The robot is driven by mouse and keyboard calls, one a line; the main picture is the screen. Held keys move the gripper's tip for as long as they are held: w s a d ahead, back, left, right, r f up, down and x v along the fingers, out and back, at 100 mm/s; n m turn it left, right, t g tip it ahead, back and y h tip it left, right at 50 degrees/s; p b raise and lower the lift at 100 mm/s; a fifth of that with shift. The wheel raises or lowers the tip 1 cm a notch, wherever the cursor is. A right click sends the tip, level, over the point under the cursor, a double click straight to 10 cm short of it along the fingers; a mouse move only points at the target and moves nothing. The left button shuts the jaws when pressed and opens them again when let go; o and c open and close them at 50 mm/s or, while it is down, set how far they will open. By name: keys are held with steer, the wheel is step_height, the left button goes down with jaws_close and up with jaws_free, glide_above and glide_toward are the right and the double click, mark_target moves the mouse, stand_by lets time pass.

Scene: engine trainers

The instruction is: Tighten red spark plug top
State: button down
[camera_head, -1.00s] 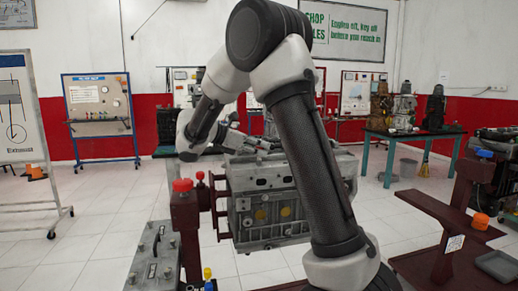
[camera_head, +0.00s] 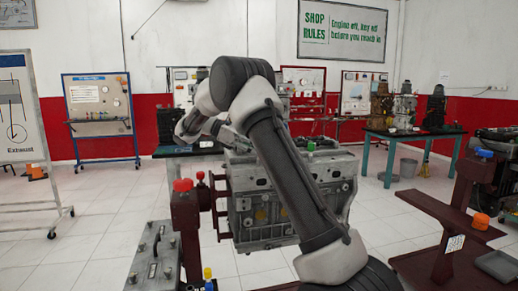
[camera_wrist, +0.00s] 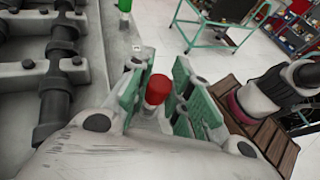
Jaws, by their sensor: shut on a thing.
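The red spark plug top (camera_wrist: 157,90) stands between the two green-padded fingers of my gripper (camera_wrist: 158,97) in the wrist view. The gripper is shut on it, at the edge of the grey engine. Its lower end is partly hidden by the gripper body. In the head view the engine block (camera_head: 262,215) stands in the middle, and my arm hides part of it and most of the gripper. A green top (camera_head: 311,146) stands on the block's upper right; it also shows at the upper edge of the wrist view (camera_wrist: 124,5).
A dark shaft (camera_wrist: 58,75) runs along the engine beside the gripper. A red stand (camera_head: 186,225) with red knobs is left of the block. A dark red frame (camera_head: 450,250) is at the right. A green-legged table (camera_head: 412,137) stands behind. Tiled floor at left is open.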

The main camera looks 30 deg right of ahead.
stand_by(0.5)
steer(key=c, duration=1.3)
jaws_free()
